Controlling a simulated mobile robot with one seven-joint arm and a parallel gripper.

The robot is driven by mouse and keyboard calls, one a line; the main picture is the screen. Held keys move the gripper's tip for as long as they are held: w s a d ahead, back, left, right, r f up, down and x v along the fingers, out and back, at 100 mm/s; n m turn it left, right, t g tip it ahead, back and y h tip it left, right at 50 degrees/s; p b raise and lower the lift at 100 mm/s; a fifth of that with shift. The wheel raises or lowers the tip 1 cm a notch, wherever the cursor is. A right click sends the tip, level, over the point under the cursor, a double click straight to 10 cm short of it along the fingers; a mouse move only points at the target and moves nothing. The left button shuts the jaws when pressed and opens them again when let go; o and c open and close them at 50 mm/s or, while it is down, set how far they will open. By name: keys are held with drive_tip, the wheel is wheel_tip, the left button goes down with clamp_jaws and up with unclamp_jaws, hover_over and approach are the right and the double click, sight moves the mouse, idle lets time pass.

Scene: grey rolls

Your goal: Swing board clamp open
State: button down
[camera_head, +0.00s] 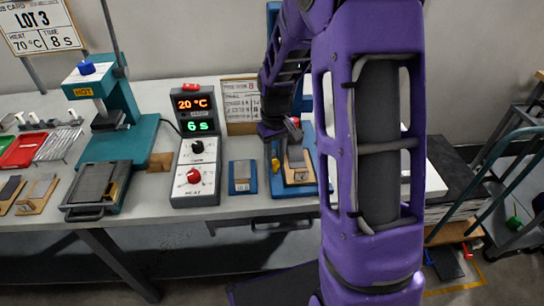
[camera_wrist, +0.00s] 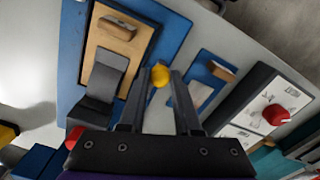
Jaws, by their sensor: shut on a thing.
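The board clamp fixture shows as a blue base (camera_head: 309,190) with a tan wooden board on it, left of my purple arm. In the wrist view the blue base (camera_wrist: 171,40) carries the tan board (camera_wrist: 99,40) and a dark grey clamp piece (camera_wrist: 106,76) lying over the board. A yellow knob (camera_wrist: 161,76) stands at the base's edge; it also shows in the head view (camera_head: 275,164). My gripper (camera_wrist: 160,78) is shut on the yellow knob, which shows between its dark fingertips. The lower part of what it holds is hidden.
A grey heat box with a red knob (camera_head: 193,176) reads 20 °C and 6 s. A small blue holder (camera_head: 243,188) lies between it and the fixture. A teal press (camera_head: 122,105) stands left. Black sheets (camera_head: 459,180) are stacked right, beyond my arm.

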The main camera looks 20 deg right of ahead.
drive_tip(key=shift+d+n, duration=0.15)
drive_tip(key=shift+n, duration=0.15)
drive_tip(key=c, duration=0.6)
unclamp_jaws()
drive_tip(key=shift+r, duration=0.15)
wheel_tip(320, 180, up, 17)
drive_tip(key=p, duration=0.2)
drive_tip(key=shift+r, duration=0.1)
